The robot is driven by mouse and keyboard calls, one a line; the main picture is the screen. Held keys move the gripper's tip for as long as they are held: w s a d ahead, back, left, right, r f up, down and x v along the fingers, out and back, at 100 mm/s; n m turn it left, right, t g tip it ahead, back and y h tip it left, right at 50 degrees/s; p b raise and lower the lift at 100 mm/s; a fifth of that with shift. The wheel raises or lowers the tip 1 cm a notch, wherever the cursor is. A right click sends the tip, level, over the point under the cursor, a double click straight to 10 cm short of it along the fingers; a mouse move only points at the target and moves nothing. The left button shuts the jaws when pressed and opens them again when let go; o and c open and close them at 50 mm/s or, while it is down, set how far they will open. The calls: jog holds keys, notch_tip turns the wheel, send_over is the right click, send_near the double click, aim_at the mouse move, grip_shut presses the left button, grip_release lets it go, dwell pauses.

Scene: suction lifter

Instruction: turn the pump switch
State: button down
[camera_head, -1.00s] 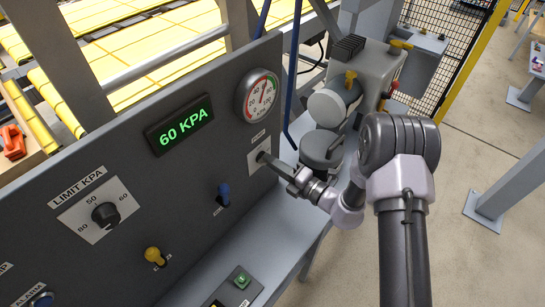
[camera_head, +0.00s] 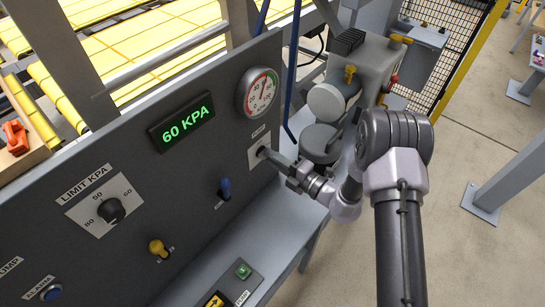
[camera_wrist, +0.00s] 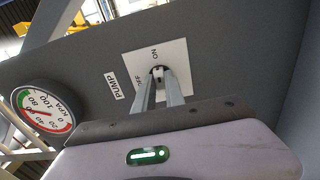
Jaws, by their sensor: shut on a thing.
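The pump switch (camera_wrist: 158,71) is a small dark knob on a white plate (camera_wrist: 178,54) marked ON and OFF, with a PUMP label beside it. In the head view the plate (camera_head: 256,147) is on the right part of the grey panel. My gripper (camera_head: 266,153) reaches it from the right, its fingertips at the plate. In the wrist view my gripper (camera_wrist: 160,76) has its two fingers close together on either side of the knob. The fingers hide much of the knob, and I cannot tell exactly which mark it points to.
A round pressure gauge (camera_head: 258,93) sits just above the switch. A display (camera_head: 181,122) reads 60 KPA. A grey ledge (camera_head: 222,247) runs below.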

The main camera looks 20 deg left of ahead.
jog(key=c, duration=1.4)
grip_release()
jog(key=p+v, duration=0.1)
jog(key=v, duration=1.6)
jog(key=shift+d, duration=0.2)
jog(key=shift+s, duration=0.15)
